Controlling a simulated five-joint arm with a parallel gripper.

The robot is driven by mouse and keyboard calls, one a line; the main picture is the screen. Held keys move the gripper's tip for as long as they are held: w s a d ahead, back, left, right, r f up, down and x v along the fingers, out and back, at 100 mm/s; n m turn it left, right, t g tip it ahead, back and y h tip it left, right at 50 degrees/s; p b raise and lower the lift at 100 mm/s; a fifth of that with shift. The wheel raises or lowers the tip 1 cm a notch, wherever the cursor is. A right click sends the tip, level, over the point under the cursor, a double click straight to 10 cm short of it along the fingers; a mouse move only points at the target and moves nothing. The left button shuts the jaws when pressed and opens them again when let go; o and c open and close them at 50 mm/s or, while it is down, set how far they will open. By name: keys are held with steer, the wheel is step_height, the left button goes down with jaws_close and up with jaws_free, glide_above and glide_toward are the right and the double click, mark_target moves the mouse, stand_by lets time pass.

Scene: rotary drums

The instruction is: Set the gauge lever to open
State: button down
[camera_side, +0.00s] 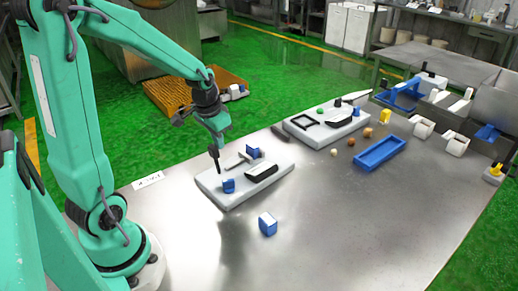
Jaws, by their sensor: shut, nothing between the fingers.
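A pale grey fixture board (225,196) lies on the metal table in the side view. It carries two blue blocks, a thin grey bar (236,161) and a black curved piece (262,171). A second pale board (322,133) behind it carries a black frame, a small green knob and blue and black parts. I cannot tell which part is the gauge lever or how it is set. My gripper (216,168) points down over the left part of the near board, close to the near blue block (229,186). It is shut and empty. Whether it touches anything is unclear.
A blue and white block (268,224) stands in front of the near board. A blue tray (381,154), white cups (423,128), a yellow piece (385,116) and small round items lie to the right. A label (148,181) lies left. The table's front is clear.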

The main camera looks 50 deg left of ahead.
steer(key=shift+s+d+f, duration=0.1)
steer(key=shift+s, duration=1.2)
steer(key=shift+s+d+f, duration=0.1)
steer(key=shift+s+f, duration=0.1)
steer(key=shift+s, duration=0.2)
steer(key=shift+w+f, duration=0.1)
steer(key=shift+w+f, duration=0.15)
steer(key=shift+w, duration=0.6)
steer(key=shift+w, duration=0.1)
steer(key=shift+w+r, duration=0.65)
steer(key=shift+w, duration=1)
steer(key=w+a+v, duration=0.1)
steer(key=v, duration=0.7)
glide_above(212, 157)
steer(key=s, duration=0.2)
steer(key=shift+d, duration=0.15)
